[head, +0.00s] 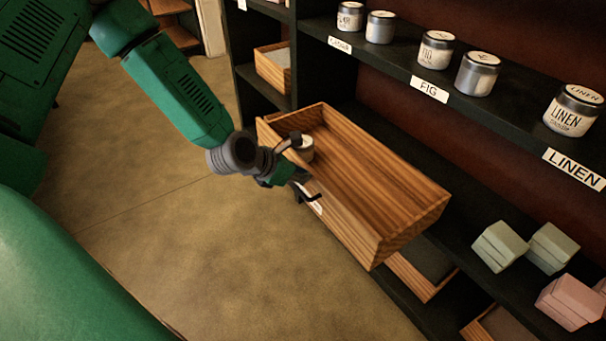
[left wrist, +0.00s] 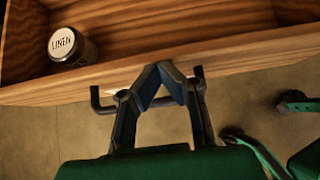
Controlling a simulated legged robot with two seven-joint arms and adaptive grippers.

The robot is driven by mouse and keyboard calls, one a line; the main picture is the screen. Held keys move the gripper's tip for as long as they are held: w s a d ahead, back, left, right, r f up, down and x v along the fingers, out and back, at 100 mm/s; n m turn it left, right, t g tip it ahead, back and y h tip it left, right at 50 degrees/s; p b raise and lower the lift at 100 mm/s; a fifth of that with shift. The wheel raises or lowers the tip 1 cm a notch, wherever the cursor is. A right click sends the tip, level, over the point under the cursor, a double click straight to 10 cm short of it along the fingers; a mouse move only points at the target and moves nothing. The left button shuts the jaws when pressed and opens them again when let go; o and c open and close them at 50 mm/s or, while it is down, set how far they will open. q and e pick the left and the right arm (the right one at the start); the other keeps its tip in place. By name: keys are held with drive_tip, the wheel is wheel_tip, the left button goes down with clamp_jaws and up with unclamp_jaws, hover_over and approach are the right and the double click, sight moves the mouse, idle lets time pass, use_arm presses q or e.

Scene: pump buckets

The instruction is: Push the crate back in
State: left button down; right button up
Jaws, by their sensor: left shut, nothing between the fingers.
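The wooden crate (head: 385,205) is pulled out from the dark shelf and juts over the floor at an angle. A jar (head: 304,149) stands inside it near its left end; in the left wrist view this jar (left wrist: 70,46) has a white lid reading LINEN. My left gripper (head: 303,178) is at the crate's front wall, by the dark handle (left wrist: 101,100). In the left wrist view the left gripper (left wrist: 162,72) has its fingertips together, shut and empty, close to the front wall between the handle's ends. I cannot tell if it touches.
The upper shelf holds several jars, with labels FIG (head: 429,90) and LINEN (head: 574,168). Green blocks (head: 499,246) and pink blocks (head: 570,301) sit on the shelf at right. Another wooden crate (head: 272,69) is at the back. The floor (head: 230,260) before the shelf is clear.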

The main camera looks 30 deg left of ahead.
use_arm(q)
drive_tip(key=shift+w, duration=0.1)
drive_tip(key=w+d+b, duration=0.1)
drive_tip(key=w+d, duration=0.3)
drive_tip(key=w, duration=0.6)
drive_tip(key=w+d+b, duration=0.1)
drive_tip(key=w+d, duration=0.3)
drive_tip(key=w, duration=0.6)
drive_tip(key=shift+w+d, duration=0.15)
drive_tip(key=shift+d, duration=0.1)
use_arm(e)
drive_tip(key=shift+w+d+f, duration=0.2)
drive_tip(key=shift+w+f, duration=0.3)
drive_tip(key=shift+w+d+f, duration=0.2)
drive_tip(key=shift+w+f, duration=0.25)
drive_tip(key=shift+w, duration=0.05)
use_arm(q)
drive_tip(key=shift+w, duration=0.1)
